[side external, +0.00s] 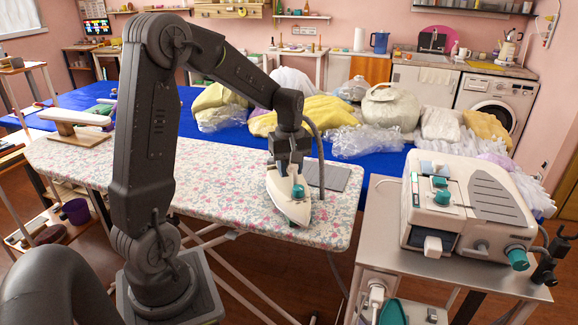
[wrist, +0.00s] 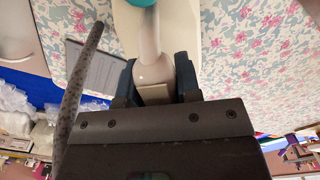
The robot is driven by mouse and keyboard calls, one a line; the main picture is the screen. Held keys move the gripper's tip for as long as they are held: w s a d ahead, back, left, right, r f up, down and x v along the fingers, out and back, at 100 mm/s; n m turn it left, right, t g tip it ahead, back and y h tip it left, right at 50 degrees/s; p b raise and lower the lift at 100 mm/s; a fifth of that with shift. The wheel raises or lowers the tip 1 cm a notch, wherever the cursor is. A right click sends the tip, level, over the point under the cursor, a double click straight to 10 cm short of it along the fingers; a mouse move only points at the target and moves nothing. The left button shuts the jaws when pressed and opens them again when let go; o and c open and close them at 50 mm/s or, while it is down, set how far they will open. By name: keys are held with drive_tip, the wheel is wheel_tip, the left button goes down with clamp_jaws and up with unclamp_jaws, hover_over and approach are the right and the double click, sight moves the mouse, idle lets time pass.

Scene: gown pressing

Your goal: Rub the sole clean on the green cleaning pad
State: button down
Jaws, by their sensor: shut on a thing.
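A white steam iron (side external: 287,200) with a teal knob is over the right end of the floral ironing board (side external: 215,185), its tip toward the front edge. My gripper (side external: 287,155) is shut on the iron's rear handle; the wrist view shows my fingers (wrist: 157,82) on both sides of the white handle (wrist: 153,65). The sole faces down and is hidden. I cannot tell whether it touches the cover. A green item (side external: 102,108) lies at the far left by a small sleeve board; I cannot tell whether it is the cleaning pad.
A flat grey rest (side external: 336,176) lies just right of the iron, also in the wrist view (wrist: 97,60). A blue table (side external: 370,140) behind holds heaped fabric bundles. A steam station (side external: 468,205) stands on a cart at right. The board's middle is clear.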

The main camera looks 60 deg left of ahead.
sight(295, 174)
drive_tip(key=shift+s+d, duration=0.25)
drive_tip(key=shift+d, duration=0.9)
drive_tip(key=shift+s+d, duration=0.2)
drive_tip(key=shift+d, duration=0.95)
drive_tip(key=shift+f, duration=0.1)
drive_tip(key=shift+w+a, duration=0.2)
drive_tip(key=shift+a, duration=1.1)
drive_tip(key=shift+w+a, duration=0.2)
drive_tip(key=shift+a, duration=1.05)
drive_tip(key=shift+r, duration=0.2)
drive_tip(key=shift+w+a, duration=0.25)
drive_tip(key=shift+a, duration=1)
drive_tip(key=shift+w+a, duration=0.2)
drive_tip(key=shift+a, duration=1)
drive_tip(key=shift+d, duration=0.1)
drive_tip(key=shift+s+d+f, duration=0.1)
drive_tip(key=shift+s+d, duration=0.05)
drive_tip(key=shift+d, duration=0.65)
drive_tip(key=shift+s+d+f, duration=0.1)
drive_tip(key=shift+s+d, duration=0.05)
drive_tip(key=shift+d, duration=0.7)
drive_tip(key=shift+s+d+f, duration=0.1)
drive_tip(key=shift+s+d, duration=0.05)
drive_tip(key=shift+d, duration=0.65)
drive_tip(key=shift+d, duration=0.1)
